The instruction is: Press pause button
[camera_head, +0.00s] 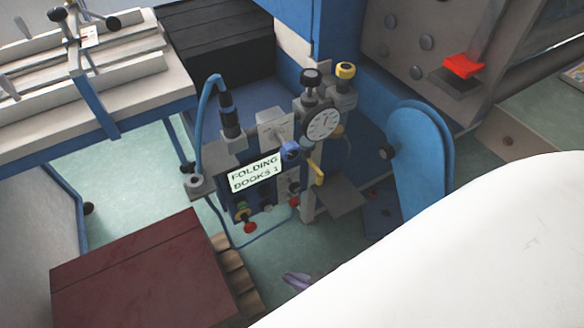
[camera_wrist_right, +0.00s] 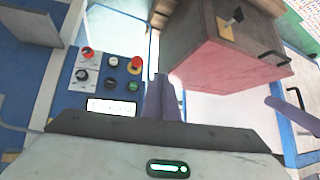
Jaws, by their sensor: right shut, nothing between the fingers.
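A panel of controls (camera_wrist_right: 101,92) shows on the left in the right wrist view. It has a red knob (camera_wrist_right: 87,54), a black dial (camera_wrist_right: 81,75), a red button on a yellow base (camera_wrist_right: 135,65), and small dark and green buttons (camera_wrist_right: 132,86). Which one is the pause button I cannot tell. My right gripper (camera_wrist_right: 162,82) is shut and empty, with purple-grey fingers just right of the panel. Its fingertips also show in the head view (camera_head: 297,281), below the machine with the "FOLDING BOOKS 1" sign (camera_head: 256,173). My left gripper is not in view.
A dark red box (camera_head: 140,275) stands at the lower left of the head view. A dial gauge (camera_head: 322,123) and blue machine parts (camera_head: 421,160) stand near the sign. My white body or arm covers the lower right. Greenish floor (camera_head: 140,170) shows between.

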